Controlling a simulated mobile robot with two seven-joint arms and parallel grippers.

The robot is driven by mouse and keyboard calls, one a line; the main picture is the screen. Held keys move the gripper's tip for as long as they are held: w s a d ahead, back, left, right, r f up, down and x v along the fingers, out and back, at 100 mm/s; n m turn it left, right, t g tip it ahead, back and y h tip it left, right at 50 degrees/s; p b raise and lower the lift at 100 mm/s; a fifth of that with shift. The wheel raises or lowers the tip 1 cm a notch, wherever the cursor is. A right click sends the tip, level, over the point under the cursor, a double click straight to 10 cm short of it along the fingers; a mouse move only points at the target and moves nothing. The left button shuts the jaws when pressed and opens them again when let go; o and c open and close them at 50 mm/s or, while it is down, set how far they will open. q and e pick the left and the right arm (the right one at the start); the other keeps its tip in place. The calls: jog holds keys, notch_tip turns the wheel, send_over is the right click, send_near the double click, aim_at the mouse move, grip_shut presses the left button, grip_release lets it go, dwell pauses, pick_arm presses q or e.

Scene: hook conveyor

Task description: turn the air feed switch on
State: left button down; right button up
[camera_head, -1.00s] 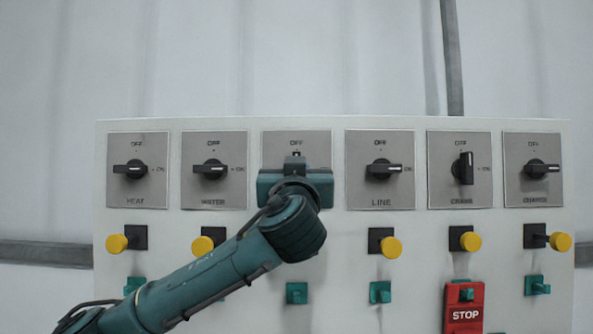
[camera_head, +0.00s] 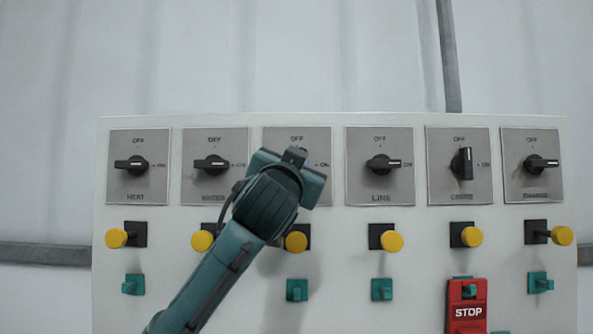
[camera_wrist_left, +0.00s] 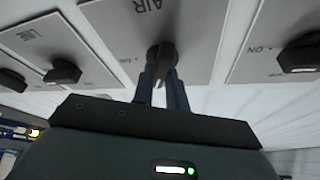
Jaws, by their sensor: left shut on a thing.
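The air feed switch is a black rotary knob on a grey plate (camera_head: 318,140), third from the left on the panel. In the head view my left gripper (camera_head: 290,170) hides the knob and the plate's middle, and its body is tilted. In the left wrist view the knob (camera_wrist_left: 162,54) sits under the upside-down word AIR. The fingers of my left gripper (camera_wrist_left: 163,88) are shut on the knob, one on each side. The knob's handle points down in that picture. My right gripper is not in view.
Matching plates stand beside it: HEAT (camera_head: 138,186) and WATER (camera_head: 213,142) to the left, LINE (camera_head: 379,190), CRANE (camera_head: 459,188) and CHANGE (camera_head: 531,188) to the right. Yellow buttons (camera_head: 391,240), green parts (camera_head: 381,290) and a red STOP box (camera_head: 467,298) lie below.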

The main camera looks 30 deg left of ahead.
pick_arm(q)
jog(key=m+g+h+p, duration=0.1)
jog(key=m, duration=0.4)
jog(key=m+g+h+p, duration=0.1)
jog(key=m+h, duration=0.1)
jog(key=m, duration=0.3)
jog(key=m+g+h+p, duration=0.1)
jog(key=m+h, duration=0.1)
jog(key=m, duration=0.3)
jog(key=shift+r, duration=0.1)
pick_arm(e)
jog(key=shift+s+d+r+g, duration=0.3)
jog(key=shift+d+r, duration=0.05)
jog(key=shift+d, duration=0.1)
pick_arm(q)
jog(key=shift+m, duration=0.3)
jog(key=c, duration=1.4)
grip_release()
jog(key=shift+s, duration=0.1)
